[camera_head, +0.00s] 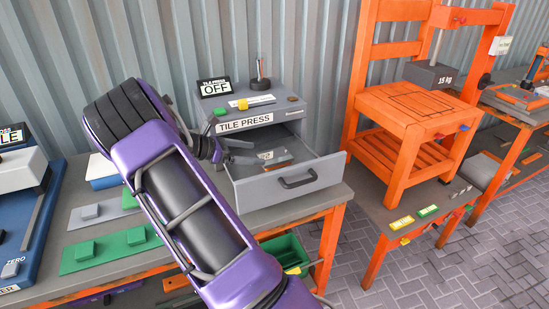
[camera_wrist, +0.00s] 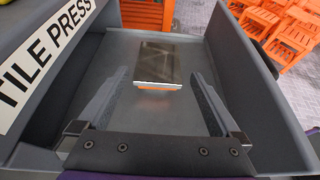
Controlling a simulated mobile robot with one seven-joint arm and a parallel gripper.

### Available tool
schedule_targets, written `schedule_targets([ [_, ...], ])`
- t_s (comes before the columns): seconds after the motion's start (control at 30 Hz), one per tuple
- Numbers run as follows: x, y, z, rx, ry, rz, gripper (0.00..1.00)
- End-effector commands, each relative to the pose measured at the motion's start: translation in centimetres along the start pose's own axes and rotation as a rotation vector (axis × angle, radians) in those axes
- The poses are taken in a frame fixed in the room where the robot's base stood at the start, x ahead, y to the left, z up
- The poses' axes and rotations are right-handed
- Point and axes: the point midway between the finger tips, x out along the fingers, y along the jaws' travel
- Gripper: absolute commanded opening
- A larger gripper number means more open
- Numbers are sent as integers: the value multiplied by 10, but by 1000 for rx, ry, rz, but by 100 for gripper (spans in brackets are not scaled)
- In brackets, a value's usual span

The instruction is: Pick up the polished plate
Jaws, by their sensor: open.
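The polished plate (camera_wrist: 158,62) is a small, shiny, dark rectangular plate with a pale near edge and an orange tint beneath it. It lies on the floor of the open grey drawer (camera_head: 257,190) of the tile press (camera_head: 270,127). My gripper (camera_wrist: 160,75) is open and reaches into the drawer, with one finger to the left and one to the right of the plate's near end. The fingers do not appear to touch it. In the head view, my arm and gripper partly cover the drawer's left side.
Green and grey blocks (camera_head: 103,247) lie on the bench to the left. An orange stand (camera_head: 418,113) with a 15 kg weight stands right.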

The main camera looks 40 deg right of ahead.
Motion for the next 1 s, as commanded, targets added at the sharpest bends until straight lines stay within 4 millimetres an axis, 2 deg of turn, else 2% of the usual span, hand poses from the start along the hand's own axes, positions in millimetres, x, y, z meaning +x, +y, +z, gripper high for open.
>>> schedule_targets([
  [0.27, 18, 0, -1, -1, -1, -1, 100],
  [0.53, 56, 1, -2, 0, -1, -1, 100],
  [0.77, 58, 2, -1, 0, -1, 1, 100],
  [1.0, 57, 2, -1, 0, -1, 2, 57],
])
